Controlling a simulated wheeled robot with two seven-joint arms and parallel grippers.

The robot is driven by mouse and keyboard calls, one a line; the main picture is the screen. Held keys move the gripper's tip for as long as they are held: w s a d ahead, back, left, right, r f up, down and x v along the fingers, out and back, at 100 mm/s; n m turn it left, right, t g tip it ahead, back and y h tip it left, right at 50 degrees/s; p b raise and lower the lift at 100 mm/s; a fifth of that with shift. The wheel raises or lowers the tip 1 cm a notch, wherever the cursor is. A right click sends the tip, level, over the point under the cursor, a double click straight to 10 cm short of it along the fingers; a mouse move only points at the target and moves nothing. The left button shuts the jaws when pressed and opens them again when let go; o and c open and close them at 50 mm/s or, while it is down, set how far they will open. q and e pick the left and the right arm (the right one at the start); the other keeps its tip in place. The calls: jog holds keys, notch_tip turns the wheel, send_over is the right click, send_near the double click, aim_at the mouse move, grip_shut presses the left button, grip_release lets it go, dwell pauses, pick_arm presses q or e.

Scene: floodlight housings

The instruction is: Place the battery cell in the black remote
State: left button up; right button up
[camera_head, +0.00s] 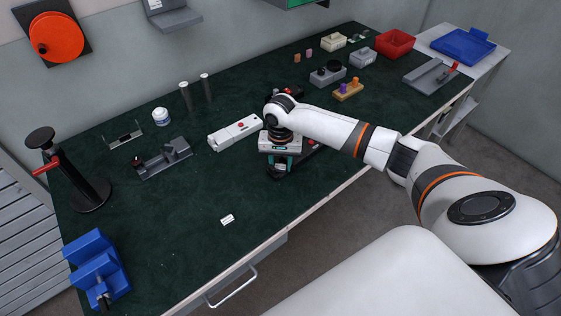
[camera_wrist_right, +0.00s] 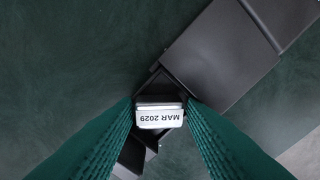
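The battery cell (camera_wrist_right: 160,113), a small light block with a printed date label, is between the two teal fingers of my right gripper (camera_wrist_right: 160,106) in the right wrist view. Both fingertips touch its sides. The cell is over the open end of the black remote (camera_wrist_right: 220,55), whose body stretches to the upper right; how deep the cell sits is not clear. In the head view my right gripper (camera_head: 281,166) points down at the table, and it and my wrist hide most of the remote. My left gripper is not in view.
A white device with a red button (camera_head: 235,132) lies just left of my right gripper. A small white label-like piece (camera_head: 227,219) lies at the front. Grey fixtures (camera_head: 327,76), a red bin (camera_head: 395,43) and a blue holder (camera_head: 96,265) stand around.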

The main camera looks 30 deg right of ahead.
aim_at(280, 166)
jog(key=shift+r, duration=0.1)
notch_tip(280, 166, up, 12)
jog(key=shift+b, duration=0.45)
dwell(0.4)
